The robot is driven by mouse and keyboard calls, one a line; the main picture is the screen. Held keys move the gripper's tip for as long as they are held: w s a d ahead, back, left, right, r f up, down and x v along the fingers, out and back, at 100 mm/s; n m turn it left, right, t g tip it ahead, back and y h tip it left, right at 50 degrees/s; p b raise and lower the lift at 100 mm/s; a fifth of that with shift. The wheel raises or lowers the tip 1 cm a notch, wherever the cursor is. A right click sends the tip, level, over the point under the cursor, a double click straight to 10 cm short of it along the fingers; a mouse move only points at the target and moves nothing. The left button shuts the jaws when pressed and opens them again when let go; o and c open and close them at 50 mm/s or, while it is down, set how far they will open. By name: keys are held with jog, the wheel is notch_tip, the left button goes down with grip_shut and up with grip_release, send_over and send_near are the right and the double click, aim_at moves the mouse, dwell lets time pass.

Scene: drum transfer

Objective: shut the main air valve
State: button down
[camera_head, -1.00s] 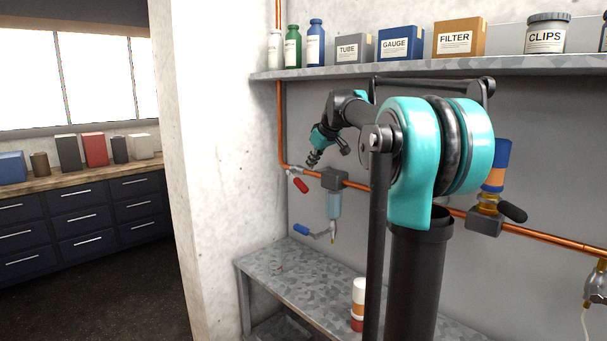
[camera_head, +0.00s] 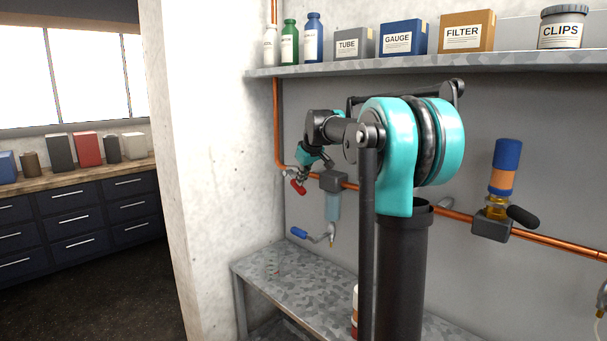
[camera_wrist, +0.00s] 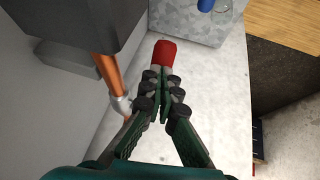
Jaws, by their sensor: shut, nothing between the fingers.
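The valve with the red handle (camera_head: 298,187) sits on the copper pipe near the wall corner, beside the pipe's bend. Its handle slants down and to the right in the head view. In the wrist view the red handle (camera_wrist: 164,53) lies just past my fingertips, and the silver valve body (camera_wrist: 122,106) shows to the left. My gripper (camera_wrist: 165,85) is shut with nothing in it, its tips close to the handle's end; I cannot tell if they touch. In the head view my gripper (camera_head: 301,171) is small and partly hidden against the valve.
A grey filter block with a clear bowl (camera_head: 332,204) hangs from the copper pipe (camera_head: 560,243) right of the valve. A blue-handled lever (camera_head: 300,232) is below. A metal bench (camera_head: 262,268) stands under it and a loaded shelf (camera_head: 420,64) is above.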

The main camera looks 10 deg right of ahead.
aim_at(300, 188)
jog(key=shift+f+t+y, duration=0.3)
jog(key=shift+f+t, duration=0.1)
jog(key=shift+f, duration=0.2)
dwell(0.4)
jog(key=shift+w+f+t, duration=0.1)
jog(key=shift+f+t, duration=0.15)
jog(key=shift+t, duration=0.05)
jog(key=shift+w+a+f, duration=0.15)
jog(key=shift+f, duration=0.45)
jog(key=shift+w+a+f, duration=0.15)
jog(key=shift+f, duration=0.4)
jog(key=shift+w+f+t+y, duration=0.15)
jog(key=shift+f+t+y, duration=0.45)
jog(key=shift+f+t, duration=0.1)
jog(key=shift+w+a+f+m+t+y, duration=0.2)
jog(key=shift+w+a+f+t+y, duration=0.15)
jog(key=shift+w+a+f+t, duration=0.35)
jog(key=shift+w+a+f+m+t+y, duration=0.2)
jog(key=shift+w+a+f+t+y, duration=0.25)
jog(key=shift+w+f, duration=0.3)
